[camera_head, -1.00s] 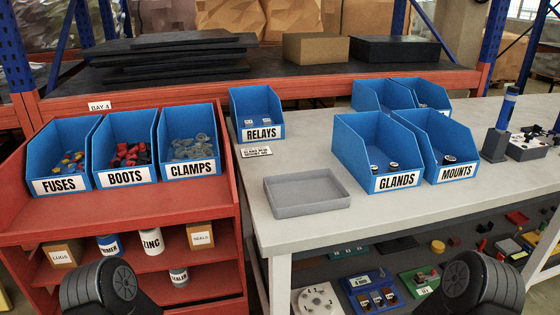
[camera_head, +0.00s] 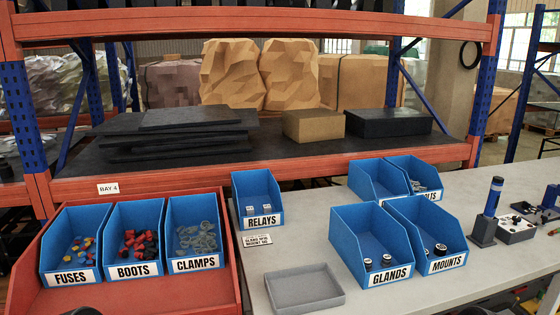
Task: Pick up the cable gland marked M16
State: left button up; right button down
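The blue bin labelled GLANDS (camera_head: 388,276) stands on the grey bench, right of centre. Two small dark cable glands with light tops, one at the left (camera_head: 368,265) and one at the right (camera_head: 386,260), show at its front. Any size marks on them are too small to read. A small printed card (camera_head: 257,240) lies before the RELAYS bin and names a gland and a mount; its sizes are hard to read. Neither of my grippers is in view; only dark bits of my arms show at the bottom edge.
The MOUNTS bin (camera_head: 447,266) adjoins the GLANDS bin on the right. An empty grey tray (camera_head: 304,299) lies to the left, and the RELAYS bin (camera_head: 262,222) behind it. A red rack (camera_head: 150,300) holds FUSES, BOOTS and CLAMPS bins.

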aim_at(386, 262)
jog(key=i+l+z, duration=0.2)
jog(key=l+z, duration=0.2)
jog(key=i+l+z, duration=0.2)
jog(key=z, duration=0.2)
jog(key=i+l, duration=0.05)
jog(key=l, duration=0.05)
